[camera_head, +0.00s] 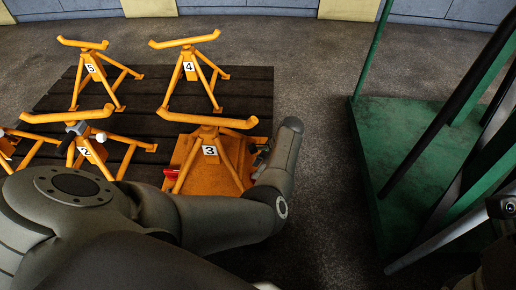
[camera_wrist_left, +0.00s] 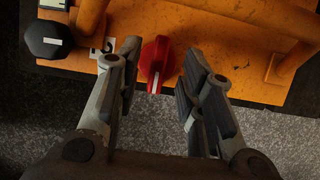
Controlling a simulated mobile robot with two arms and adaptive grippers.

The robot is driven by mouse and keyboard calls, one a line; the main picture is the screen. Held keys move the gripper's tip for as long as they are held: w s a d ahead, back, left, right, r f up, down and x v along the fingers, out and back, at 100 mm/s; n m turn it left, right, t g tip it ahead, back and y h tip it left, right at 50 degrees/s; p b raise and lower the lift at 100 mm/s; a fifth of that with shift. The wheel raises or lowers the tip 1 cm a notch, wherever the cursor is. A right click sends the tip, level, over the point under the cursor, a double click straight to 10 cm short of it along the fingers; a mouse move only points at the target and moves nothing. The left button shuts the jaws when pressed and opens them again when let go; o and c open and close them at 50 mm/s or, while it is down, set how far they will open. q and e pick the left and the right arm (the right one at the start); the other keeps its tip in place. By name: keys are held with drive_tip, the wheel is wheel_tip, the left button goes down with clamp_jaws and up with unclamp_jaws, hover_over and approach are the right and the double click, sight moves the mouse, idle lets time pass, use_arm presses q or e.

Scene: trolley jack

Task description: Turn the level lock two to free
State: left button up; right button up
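A red knob (camera_wrist_left: 157,60) with a white pointer line sits at the edge of an orange plate (camera_wrist_left: 190,60) in the left wrist view. Its line points toward the bottom of the picture. My left gripper (camera_wrist_left: 157,90) is open, with one finger on each side of the knob and a gap to both. In the head view my left gripper (camera_head: 262,156) is at the right side of the orange base (camera_head: 190,160) under stand 3 (camera_head: 209,150). A red part (camera_head: 171,172) shows on that base's left side. I cannot read which lock is number two.
A black knob (camera_wrist_left: 48,38) with a white mark is left of the red one. Orange stands 4 (camera_head: 189,68) and 5 (camera_head: 90,68) are on a dark slatted platform (camera_head: 140,100). A green frame (camera_head: 400,160) stands to the right, with open floor (camera_head: 315,90) between.

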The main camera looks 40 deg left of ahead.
use_arm(q)
drive_tip(key=shift+b+x, duration=0.6)
drive_tip(key=shift+x, duration=0.85)
clamp_jaws()
